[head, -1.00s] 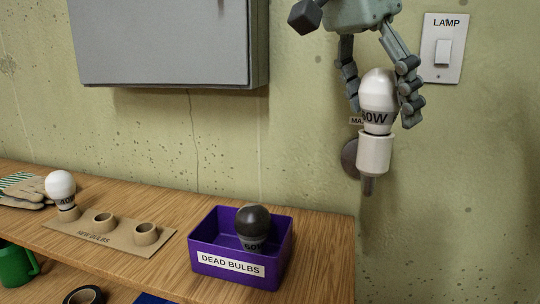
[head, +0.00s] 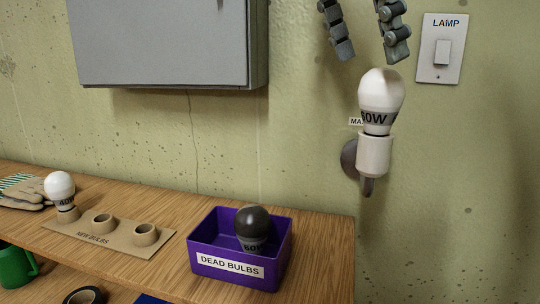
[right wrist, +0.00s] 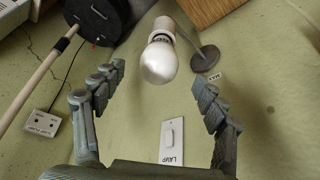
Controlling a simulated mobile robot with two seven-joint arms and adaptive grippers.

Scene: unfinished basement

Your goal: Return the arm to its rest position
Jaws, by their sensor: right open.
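My right gripper (head: 370,45) is open and empty at the top of the head view. Its fingertips are above and apart from the white bulb (head: 381,98), which is marked 60W or similar; the first digit is partly hard to read. The bulb stands upright in the white wall socket (head: 374,155). In the right wrist view the bulb (right wrist: 159,60) shows beyond and between the spread fingers of the gripper (right wrist: 163,88), with nothing held. My left gripper does not show.
The lamp switch (head: 441,50) is on the wall at right. A grey cabinet (head: 165,40) hangs at left. Below, the wooden bench (head: 325,235) holds a purple dead bulbs box (head: 205,255) with a dark bulb (head: 252,222), and a cardboard holder (head: 122,235) with a 40W bulb (head: 60,186).

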